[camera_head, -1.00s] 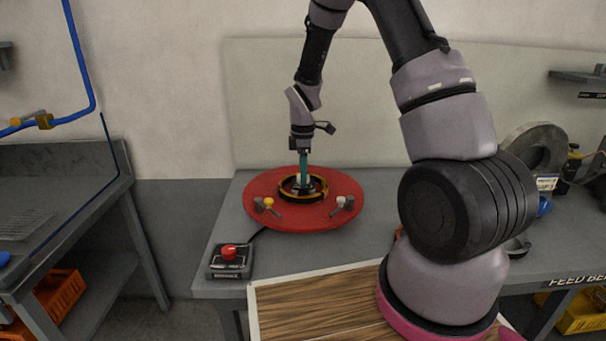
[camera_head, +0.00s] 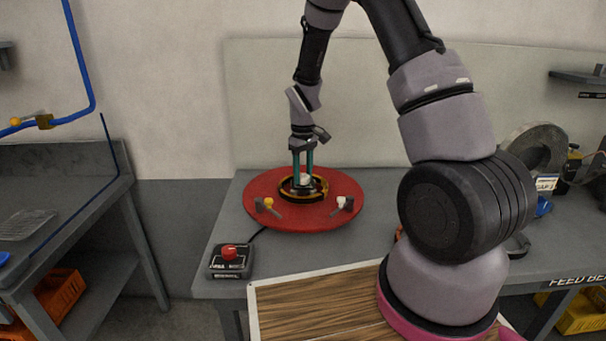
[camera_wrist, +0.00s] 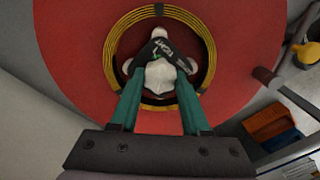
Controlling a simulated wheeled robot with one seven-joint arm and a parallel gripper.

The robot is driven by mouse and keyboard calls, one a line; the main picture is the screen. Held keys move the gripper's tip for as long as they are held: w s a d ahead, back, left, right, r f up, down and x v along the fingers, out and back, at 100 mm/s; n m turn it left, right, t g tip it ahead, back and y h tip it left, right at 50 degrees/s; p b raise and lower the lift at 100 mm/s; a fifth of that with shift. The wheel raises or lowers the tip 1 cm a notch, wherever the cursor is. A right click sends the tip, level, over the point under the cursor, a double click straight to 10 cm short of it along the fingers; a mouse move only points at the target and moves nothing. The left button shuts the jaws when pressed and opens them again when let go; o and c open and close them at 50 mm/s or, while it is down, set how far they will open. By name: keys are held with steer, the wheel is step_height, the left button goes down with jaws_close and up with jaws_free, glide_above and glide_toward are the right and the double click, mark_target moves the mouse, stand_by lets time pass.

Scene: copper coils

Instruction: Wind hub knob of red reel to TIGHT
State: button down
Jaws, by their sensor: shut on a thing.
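The red reel (camera_head: 262,187) lies flat on the grey bench, with a ring of copper-coloured and black coil (camera_head: 284,191) around its hub. In the wrist view, the white lobed hub knob (camera_wrist: 160,76) sits at the centre of the red reel (camera_wrist: 75,60). A dark label with pale lettering (camera_wrist: 162,48), seemingly TIGHT, lies at the knob's far side. My gripper (camera_head: 303,179) points straight down over the hub. Its two green fingers are shut on the knob, one on each side. The knob's lower sides are partly hidden by the fingers.
Two small levers, one yellow-tipped (camera_head: 268,203) and one white-tipped (camera_head: 341,202), stand on the reel's front. A box with a red button (camera_head: 230,252) sits at the bench's front left corner. A grey coil (camera_head: 537,150) stands at right.

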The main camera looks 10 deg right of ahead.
mark_target(304, 175)
steer(key=m, duration=0.6)
steer(key=shift+w+m, duration=0.1)
steer(key=shift+m, duration=0.2)
steer(key=m, duration=0.6)
steer(key=shift+m, duration=0.3)
steer(key=shift+c, duration=1.9)
jaws_free()
steer(key=shift+r, duration=0.15)
step_height(304, 175, up, 11)
steer(key=shift+f, duration=0.2)
steer(key=shift+r, duration=0.1)
